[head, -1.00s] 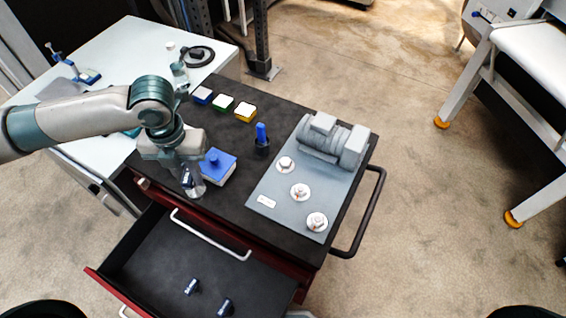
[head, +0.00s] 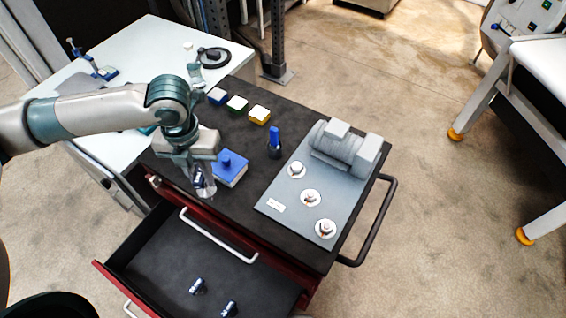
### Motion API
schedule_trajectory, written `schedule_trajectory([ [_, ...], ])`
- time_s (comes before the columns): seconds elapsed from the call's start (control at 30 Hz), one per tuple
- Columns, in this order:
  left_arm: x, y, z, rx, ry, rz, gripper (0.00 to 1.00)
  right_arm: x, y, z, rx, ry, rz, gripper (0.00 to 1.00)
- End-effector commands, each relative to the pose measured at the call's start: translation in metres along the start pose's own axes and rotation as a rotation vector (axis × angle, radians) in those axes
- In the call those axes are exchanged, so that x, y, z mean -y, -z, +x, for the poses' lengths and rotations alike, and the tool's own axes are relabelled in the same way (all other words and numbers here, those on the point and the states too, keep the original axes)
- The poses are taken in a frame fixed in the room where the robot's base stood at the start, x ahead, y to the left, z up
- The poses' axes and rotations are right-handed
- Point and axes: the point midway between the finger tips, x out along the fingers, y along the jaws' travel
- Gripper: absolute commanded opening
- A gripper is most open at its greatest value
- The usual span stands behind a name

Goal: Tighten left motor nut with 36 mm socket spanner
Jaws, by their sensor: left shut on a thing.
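My left gripper (head: 202,186) points down over the left part of the black cart top, beside a blue-topped box. It is shut on a small dark, silvery piece (head: 198,179); the fingers partly hide it, and I cannot tell its size. A grey motor (head: 346,149) sits on a grey plate (head: 283,188). Three nuts on pale washers run along the plate: a far one (head: 297,170), a middle one (head: 311,197) and a near one (head: 325,229). A blue-handled tool (head: 274,136) stands upright in a dark holder left of the motor. My right gripper is out of view.
The open drawer (head: 170,264) holds two small dark pieces (head: 197,287) (head: 229,309). The blue-topped box (head: 230,169) is close to my gripper. A cart handle (head: 379,222) is at the right.

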Motion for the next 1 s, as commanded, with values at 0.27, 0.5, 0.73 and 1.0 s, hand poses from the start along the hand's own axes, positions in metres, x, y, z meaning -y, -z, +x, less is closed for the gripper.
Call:
schedule_trajectory([
  [0.27,0.001,-0.003,0.002,0.001,0.0,-0.118,0.0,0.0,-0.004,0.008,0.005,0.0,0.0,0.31],
  [0.5,0.002,-0.009,0.005,0.003,0.0,-0.391,0.0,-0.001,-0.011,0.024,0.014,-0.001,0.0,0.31],
  [0.73,0.004,-0.016,0.007,0.003,0.001,-0.715,0.0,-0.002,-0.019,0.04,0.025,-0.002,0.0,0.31],
  [1.0,0.006,-0.023,0.009,0.002,0.0,-1.098,0.0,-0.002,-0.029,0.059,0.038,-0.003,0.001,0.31],
])
